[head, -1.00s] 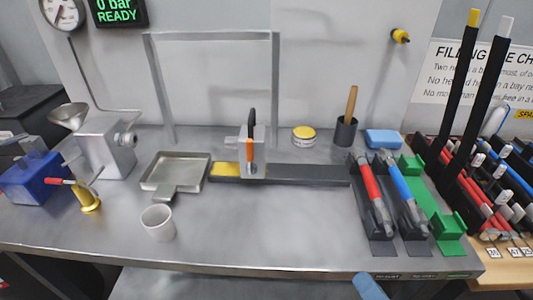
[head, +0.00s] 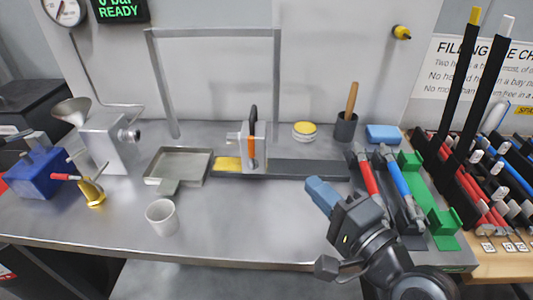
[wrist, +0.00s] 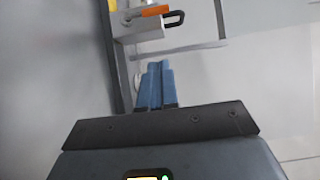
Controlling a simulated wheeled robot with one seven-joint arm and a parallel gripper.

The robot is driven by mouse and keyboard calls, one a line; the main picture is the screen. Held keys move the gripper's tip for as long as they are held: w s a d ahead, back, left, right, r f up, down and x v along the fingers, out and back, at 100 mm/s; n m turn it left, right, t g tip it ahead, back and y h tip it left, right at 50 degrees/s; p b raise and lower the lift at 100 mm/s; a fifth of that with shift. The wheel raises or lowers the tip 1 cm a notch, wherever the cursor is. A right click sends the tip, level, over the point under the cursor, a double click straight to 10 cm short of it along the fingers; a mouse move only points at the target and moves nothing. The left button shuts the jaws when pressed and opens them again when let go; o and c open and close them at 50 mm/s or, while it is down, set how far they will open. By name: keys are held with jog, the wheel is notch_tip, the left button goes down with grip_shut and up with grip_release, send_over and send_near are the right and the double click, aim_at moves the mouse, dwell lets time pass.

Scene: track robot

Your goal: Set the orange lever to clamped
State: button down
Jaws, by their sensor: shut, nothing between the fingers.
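The orange lever (head: 251,147) stands upright on a small grey clamp block (head: 260,155), with a black loop handle above it, behind the middle of the bench. In the wrist view the orange lever (wrist: 155,11) shows near the top, beyond the fingertips, with the black loop beside it. My gripper (head: 318,190) has blue fingers and is to the right and in front of the lever, apart from it, above the bench. In the wrist view my gripper (wrist: 157,75) has its fingers together with nothing between them.
A dark rail (head: 305,168) with a yellow section runs under the clamp. A metal tray (head: 180,165) and a white cup (head: 162,216) are to the left. Red (head: 368,180) and blue (head: 401,185) tools lie in holders at right. The bench front middle is clear.

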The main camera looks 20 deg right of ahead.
jog(key=p, duration=0.2)
send_near(252, 153)
jog(key=w+d+r, duration=0.1)
jog(key=w+d, duration=0.2)
jog(key=w, duration=0.2)
jog(key=shift+w+a+r+p, duration=0.1)
jog(key=shift+w+a+p, duration=0.25)
jog(key=shift+a, duration=0.2)
jog(key=shift+w+a+r+p, duration=0.15)
jog(key=shift+w+a+p, duration=0.1)
jog(key=shift+a+p, duration=0.25)
jog(key=shift+w+a+f, duration=0.2)
jog(key=shift+w+a, duration=0.15)
jog(key=shift+a, duration=0.3)
